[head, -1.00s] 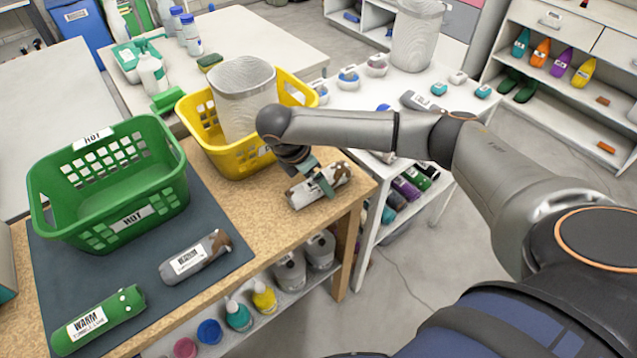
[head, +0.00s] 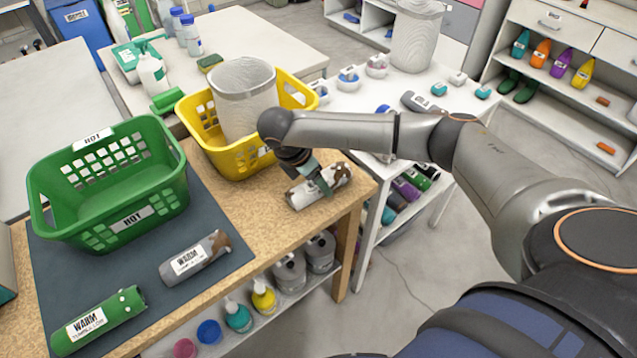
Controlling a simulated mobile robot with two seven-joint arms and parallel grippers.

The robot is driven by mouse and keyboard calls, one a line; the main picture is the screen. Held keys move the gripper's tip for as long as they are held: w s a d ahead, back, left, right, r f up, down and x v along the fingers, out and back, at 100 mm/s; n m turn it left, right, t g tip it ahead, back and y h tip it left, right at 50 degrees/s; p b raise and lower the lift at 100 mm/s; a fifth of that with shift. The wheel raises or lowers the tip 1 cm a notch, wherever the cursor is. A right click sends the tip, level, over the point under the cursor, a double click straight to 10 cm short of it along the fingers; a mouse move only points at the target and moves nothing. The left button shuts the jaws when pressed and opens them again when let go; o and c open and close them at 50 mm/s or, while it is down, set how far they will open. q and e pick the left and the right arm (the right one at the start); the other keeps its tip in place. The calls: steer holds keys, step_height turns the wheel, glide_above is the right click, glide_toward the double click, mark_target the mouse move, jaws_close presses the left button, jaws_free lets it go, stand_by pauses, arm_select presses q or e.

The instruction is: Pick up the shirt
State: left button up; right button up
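A rolled white shirt with brown patches (head: 303,196) lies on the wooden table near its right edge. My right gripper (head: 324,184) is over it, pointing down, with a finger across the roll. The other finger is hidden, so I cannot tell whether it is shut on the shirt. A grey roll labelled WARM (head: 190,260) and a green roll labelled WARM (head: 97,318) lie on the dark mat (head: 235,268). My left gripper is not in view.
A green basket labelled HOT (head: 130,218) stands on the mat at the left. A yellow basket (head: 205,128) with a white bin (head: 240,95) in it stands just behind my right gripper. Bottles fill the shelf below. A white table (head: 440,112) is at the right.

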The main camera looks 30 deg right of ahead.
steer(key=shift+c, duration=1.2)
steer(key=shift+r, duration=0.1)
